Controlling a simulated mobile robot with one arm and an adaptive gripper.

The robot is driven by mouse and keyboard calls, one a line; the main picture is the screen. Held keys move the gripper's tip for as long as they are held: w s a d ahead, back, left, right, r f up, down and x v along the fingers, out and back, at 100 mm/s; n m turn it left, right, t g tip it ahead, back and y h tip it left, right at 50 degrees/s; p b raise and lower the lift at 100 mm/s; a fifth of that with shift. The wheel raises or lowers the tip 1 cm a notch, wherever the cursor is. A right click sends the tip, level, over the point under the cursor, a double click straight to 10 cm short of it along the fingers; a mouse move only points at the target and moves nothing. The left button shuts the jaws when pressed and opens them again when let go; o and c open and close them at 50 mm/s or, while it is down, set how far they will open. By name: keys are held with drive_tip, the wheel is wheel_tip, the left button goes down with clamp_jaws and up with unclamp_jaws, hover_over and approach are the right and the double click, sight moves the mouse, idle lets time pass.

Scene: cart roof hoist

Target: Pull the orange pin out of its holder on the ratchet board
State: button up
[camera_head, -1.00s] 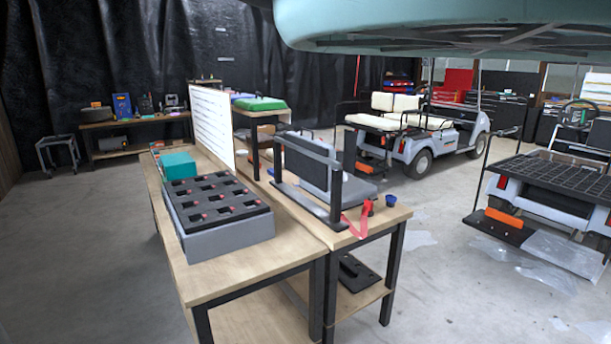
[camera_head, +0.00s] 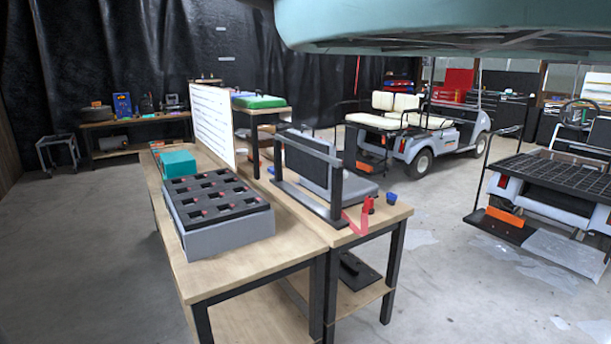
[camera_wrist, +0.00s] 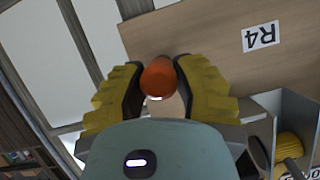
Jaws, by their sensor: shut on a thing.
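My gripper (camera_wrist: 158,84) shows in the wrist view with its two yellow and black fingers shut on the orange pin (camera_wrist: 159,73). The pin's rounded orange end points towards the camera between the fingertips. A pale spot lies just below it. A tan wooden board (camera_wrist: 205,42) with an "R4" label (camera_wrist: 262,37) lies behind the pin. I cannot tell whether the pin still sits in its holder; that part is hidden behind the fingers. Neither my gripper nor the pin shows in the head view.
In the wrist view, a grey metal part with a yellow ribbed piece (camera_wrist: 289,146) is close to the right finger. The head view shows a workbench (camera_head: 240,268) with a black-topped grey box (camera_head: 228,238), golf carts (camera_head: 420,135) and open concrete floor (camera_head: 80,250).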

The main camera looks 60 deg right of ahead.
clamp_jaws()
drive_tip(key=shift+d, duration=0.2)
drive_tip(key=shift+s+d+p, duration=0.35)
drive_tip(key=shift+d+p, duration=0.2)
drive_tip(key=shift+d, duration=0.35)
drive_tip(key=shift+s+d+p, duration=0.4)
drive_tip(key=shift+d+p, duration=0.1)
drive_tip(key=shift+d, duration=0.35)
drive_tip(key=shift+s+d+p, duration=0.35)
drive_tip(key=shift+d+p, duration=0.2)
drive_tip(key=shift+d, duration=0.35)
